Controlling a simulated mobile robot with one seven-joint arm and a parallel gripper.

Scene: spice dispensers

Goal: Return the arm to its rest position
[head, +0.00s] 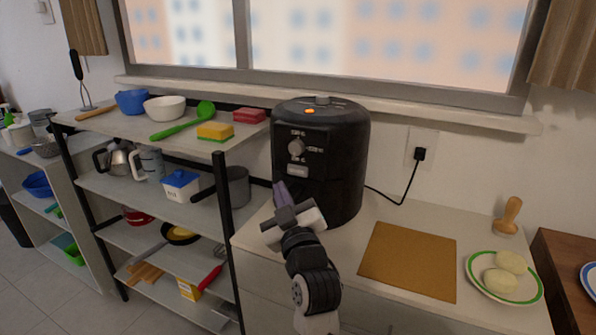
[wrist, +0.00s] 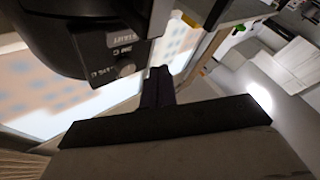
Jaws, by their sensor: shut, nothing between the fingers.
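My arm reaches up from the bottom of the head view, in front of the black air fryer (head: 340,160). My gripper (head: 281,190) is shut and empty, with its fingers just in front of the air fryer's lower left front. I cannot tell whether they touch it. In the wrist view, the closed fingers of my gripper (wrist: 159,78) point away from the camera, and the air fryer (wrist: 60,35) fills the upper left with its knob and labels.
A cutting board (head: 408,262) and a plate (head: 470,284) with pale round pieces lie on the counter to the right. A wooden stamp-like tool (head: 508,216) stands behind the plate. A shelf (head: 120,190) with pots, bowls and sponges stands left. A cord (head: 405,190) runs to the wall socket.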

